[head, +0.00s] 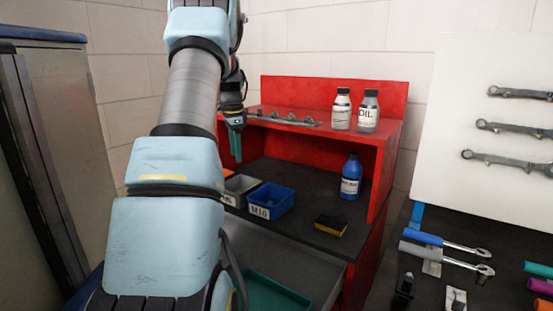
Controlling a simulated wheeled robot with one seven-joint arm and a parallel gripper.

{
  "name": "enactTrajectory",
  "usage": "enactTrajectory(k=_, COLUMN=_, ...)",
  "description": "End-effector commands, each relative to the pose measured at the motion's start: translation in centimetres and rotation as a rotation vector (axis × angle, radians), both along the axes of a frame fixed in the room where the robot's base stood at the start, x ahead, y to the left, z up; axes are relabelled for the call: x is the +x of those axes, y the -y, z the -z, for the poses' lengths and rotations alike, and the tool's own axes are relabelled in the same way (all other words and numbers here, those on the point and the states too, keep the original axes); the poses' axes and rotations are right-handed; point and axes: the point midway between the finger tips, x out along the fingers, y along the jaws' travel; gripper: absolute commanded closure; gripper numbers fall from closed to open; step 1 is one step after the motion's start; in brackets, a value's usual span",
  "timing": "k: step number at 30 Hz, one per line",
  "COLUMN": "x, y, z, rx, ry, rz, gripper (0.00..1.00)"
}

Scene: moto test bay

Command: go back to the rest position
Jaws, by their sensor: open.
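My gripper (235,146) hangs in front of the left part of the red workbench (384,149). Its green fingers point down and are partly overlapped by my arm. It is open, and I see nothing held in it. My arm rises through the left middle of the head view and hides part of the bench.
A blue bin (271,203), a grey bin (239,184), a yellow-black sponge (330,225) and a blue bottle (351,177) stand on the dark worktop. Two oil bottles (368,111) stand on the red shelf. An open drawer (312,262) juts out below. Tools lie at right.

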Motion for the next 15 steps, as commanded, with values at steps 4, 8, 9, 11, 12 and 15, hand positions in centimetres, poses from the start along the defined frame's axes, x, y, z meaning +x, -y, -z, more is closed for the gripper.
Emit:
enactTrajectory(k=4, x=-5.1, y=2.0, z=1.0, rx=-0.016, ry=0.009, rz=-0.194, gripper=0.35)
enactTrajectory(k=8, x=-9.9, y=3.5, z=2.1, rx=-0.032, ry=0.017, rz=-0.366, gripper=0.35)
enactTrajectory(k=9, x=-11.5, y=3.9, z=2.5, rx=-0.037, ry=0.020, rz=-0.418, gripper=0.35)
enactTrajectory(k=11, x=-14.0, y=4.5, z=3.1, rx=-0.046, ry=0.024, rz=-0.495, gripper=0.35)
enactTrajectory(k=12, x=-15.7, y=4.9, z=3.6, rx=-0.052, ry=0.027, rz=-0.547, gripper=0.35)
enactTrajectory(k=15, x=-20.1, y=5.6, z=4.8, rx=-0.067, ry=0.033, rz=-0.674, gripper=0.35)
